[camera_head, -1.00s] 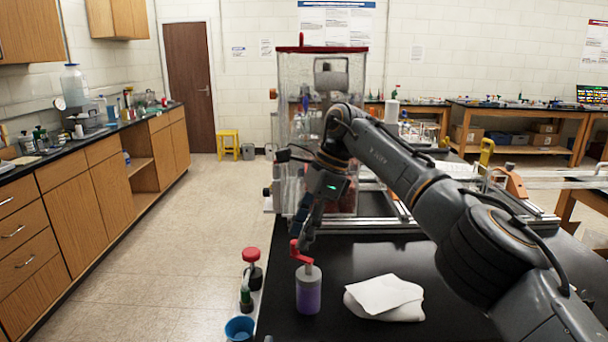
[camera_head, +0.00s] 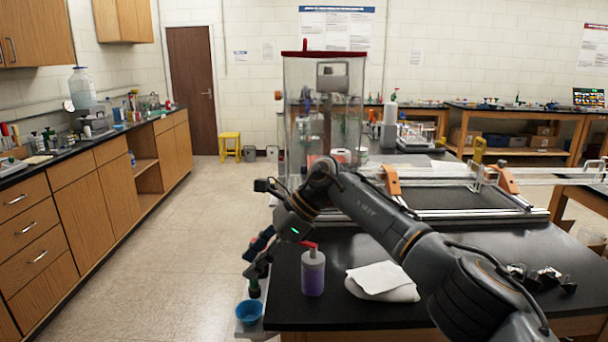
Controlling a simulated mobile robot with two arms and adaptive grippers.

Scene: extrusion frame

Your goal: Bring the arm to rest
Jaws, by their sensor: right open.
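My right arm (camera_head: 375,215) reaches in from the lower right across the black bench. Its right gripper (camera_head: 257,262) hangs fingers down at the bench's left edge, left of the purple bottle (camera_head: 313,273) with a red top. The gripper is open, with nothing seen held in it. It partly covers a small dark bottle (camera_head: 254,289) behind or below it; I cannot tell whether they touch. My left gripper is out of view.
A folded white cloth (camera_head: 383,281) lies right of the purple bottle. A blue bowl (camera_head: 249,313) stands below the gripper, beside the bench (camera_head: 350,315). A tall clear tank (camera_head: 322,110) and a metal extrusion frame (camera_head: 470,213) stand behind. The floor at left is clear.

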